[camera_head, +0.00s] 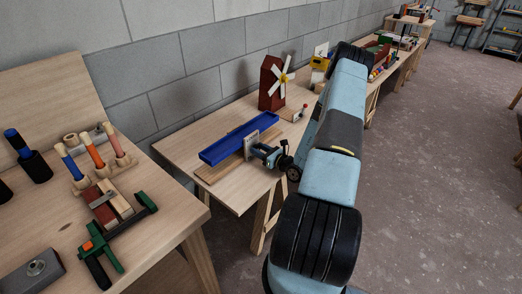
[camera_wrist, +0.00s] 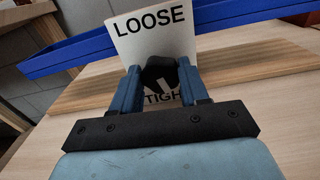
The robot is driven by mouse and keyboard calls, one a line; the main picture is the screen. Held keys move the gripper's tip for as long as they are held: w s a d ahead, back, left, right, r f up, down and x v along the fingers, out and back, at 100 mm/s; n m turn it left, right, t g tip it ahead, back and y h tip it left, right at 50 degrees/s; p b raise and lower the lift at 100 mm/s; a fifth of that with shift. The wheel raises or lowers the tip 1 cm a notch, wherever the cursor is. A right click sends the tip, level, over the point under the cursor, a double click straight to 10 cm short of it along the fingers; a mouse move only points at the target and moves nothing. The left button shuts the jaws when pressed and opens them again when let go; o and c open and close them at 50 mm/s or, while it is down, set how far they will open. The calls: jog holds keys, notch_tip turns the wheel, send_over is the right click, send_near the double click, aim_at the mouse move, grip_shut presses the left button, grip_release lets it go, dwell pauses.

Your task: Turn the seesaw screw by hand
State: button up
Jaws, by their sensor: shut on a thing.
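The seesaw's long blue beam (camera_head: 236,139) lies above a flat wooden base (camera_head: 218,169) on the middle bench, and it crosses the top of the wrist view (camera_wrist: 75,55). A pale upright plate (camera_head: 250,142) stands at its front side. In the wrist view the plate (camera_wrist: 150,36) reads "LOOSE" at the top and "TIGH" lower down, the rest covered. The screw's black knob (camera_wrist: 160,72) sits in front of the plate. My gripper (camera_wrist: 162,80) is shut on the knob, one blue finger on each side. In the head view my gripper (camera_head: 263,153) hides the knob.
A red windmill (camera_head: 271,84) with pale sails stands behind the seesaw, and a yellow item (camera_head: 320,62) is farther back. The left bench (camera_head: 150,176) holds screwdrivers in a rack (camera_head: 92,154) and a green clamp (camera_head: 128,232). The floor at right is clear.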

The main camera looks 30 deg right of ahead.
jog(key=shift+d, duration=0.1)
jog(key=c, duration=0.3)
jog(key=shift+m, duration=1.3)
jog(key=shift+d, duration=0.1)
jog(key=o, duration=1)
jog(key=shift+o, duration=0.2)
jog(key=shift+s, duration=0.2)
jog(key=v, duration=1.3)
jog(key=shift+s, duration=0.2)
